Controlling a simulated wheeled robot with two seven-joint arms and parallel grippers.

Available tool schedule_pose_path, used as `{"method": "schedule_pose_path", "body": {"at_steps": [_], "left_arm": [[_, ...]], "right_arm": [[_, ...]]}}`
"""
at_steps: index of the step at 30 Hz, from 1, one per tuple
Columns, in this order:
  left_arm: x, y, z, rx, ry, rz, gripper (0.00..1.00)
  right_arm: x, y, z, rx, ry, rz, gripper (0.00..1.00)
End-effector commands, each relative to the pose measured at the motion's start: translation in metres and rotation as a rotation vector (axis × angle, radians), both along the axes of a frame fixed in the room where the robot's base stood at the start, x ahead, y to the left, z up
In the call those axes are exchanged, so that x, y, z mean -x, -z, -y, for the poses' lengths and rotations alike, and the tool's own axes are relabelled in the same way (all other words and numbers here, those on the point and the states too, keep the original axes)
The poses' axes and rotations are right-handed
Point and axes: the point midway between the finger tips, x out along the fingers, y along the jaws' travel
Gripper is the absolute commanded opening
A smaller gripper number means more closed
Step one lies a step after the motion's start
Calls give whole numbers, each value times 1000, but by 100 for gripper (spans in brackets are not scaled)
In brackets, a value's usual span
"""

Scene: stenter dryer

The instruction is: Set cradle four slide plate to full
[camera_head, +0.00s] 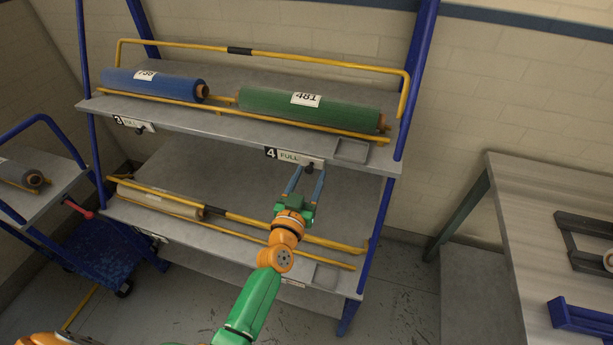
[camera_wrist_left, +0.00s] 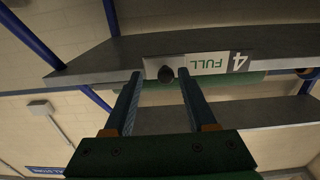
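The cradle 4 slide plate (camera_head: 290,157) is on the front edge of the upper shelf, reading "4 FULL". In the left wrist view the plate (camera_wrist_left: 208,64) appears upside down with "FULL" in green. Its dark round knob (camera_wrist_left: 166,74) shows there, and also in the head view (camera_head: 309,168). My left gripper (camera_head: 307,170) is open in front of the plate. In the left wrist view its fingertips (camera_wrist_left: 160,74) stand apart, one on each side of the knob; I cannot tell whether either touches it. My right gripper is not in view.
A green roll (camera_head: 300,110) labelled 481 lies above the plate, beside a blue roll (camera_head: 155,84). The cradle 3 plate (camera_head: 133,125) is further left. Yellow rails (camera_head: 330,241) cross the lower shelf. A grey table (camera_head: 520,230) stands at right, a blue cart (camera_head: 105,250) at left.

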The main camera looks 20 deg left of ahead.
Motion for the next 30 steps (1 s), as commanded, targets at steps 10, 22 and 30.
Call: {"method": "schedule_pose_path", "body": {"at_steps": [10, 22, 30], "left_arm": [[9, 0, -1, -2, -2, 1, 56], [70, 0, -1, -1, 0, 1, 56], [70, -1, -1, -2, 0, 1, 56]], "right_arm": [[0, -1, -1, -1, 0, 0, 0], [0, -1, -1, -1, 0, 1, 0], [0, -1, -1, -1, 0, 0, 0]]}}
